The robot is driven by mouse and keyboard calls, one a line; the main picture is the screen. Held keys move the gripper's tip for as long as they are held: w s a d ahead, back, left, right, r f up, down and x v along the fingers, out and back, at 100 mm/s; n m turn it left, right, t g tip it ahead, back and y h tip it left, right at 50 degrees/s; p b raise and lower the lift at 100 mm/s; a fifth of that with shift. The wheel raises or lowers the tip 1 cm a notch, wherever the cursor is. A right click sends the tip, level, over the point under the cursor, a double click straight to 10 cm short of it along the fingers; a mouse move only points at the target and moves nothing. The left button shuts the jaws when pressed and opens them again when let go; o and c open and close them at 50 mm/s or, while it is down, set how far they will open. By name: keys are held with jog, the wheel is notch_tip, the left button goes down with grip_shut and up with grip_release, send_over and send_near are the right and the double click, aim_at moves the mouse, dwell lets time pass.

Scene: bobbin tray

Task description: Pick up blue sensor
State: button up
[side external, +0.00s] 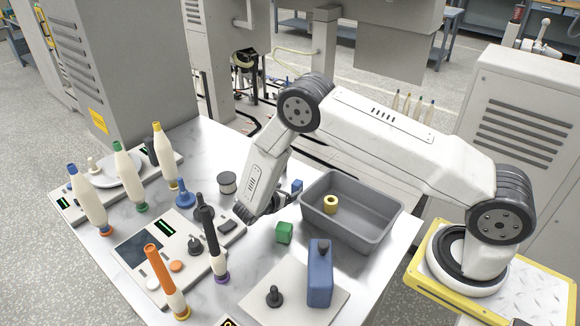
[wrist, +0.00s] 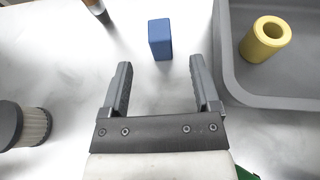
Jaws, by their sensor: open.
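The blue sensor is a small blue block (wrist: 160,39) standing on the white table, ahead of the fingers in the wrist view. In the side view it shows as a small blue piece (side external: 297,186) beside the grey bin's left wall. My gripper (wrist: 159,76) is open and empty, its two fingers apart with bare table between them. The block lies just beyond the fingertips, roughly centred between them and apart from both. In the side view my gripper (side external: 262,205) hangs low over the table, partly hidden by my wrist.
A grey bin (side external: 385,229) holding a yellow cylinder (side external: 330,204) stands to the right. A green cube (side external: 284,232), a blue bottle (side external: 320,274) and a dark-capped spool (side external: 228,182) are near. Several bobbins and a panel (side external: 148,250) fill the left side.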

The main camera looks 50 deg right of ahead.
aim_at(295, 187)
jog(key=shift+x, duration=1.15)
jog(key=shift+d, duration=0.1)
jog(key=shift+x, duration=2.55)
grip_shut()
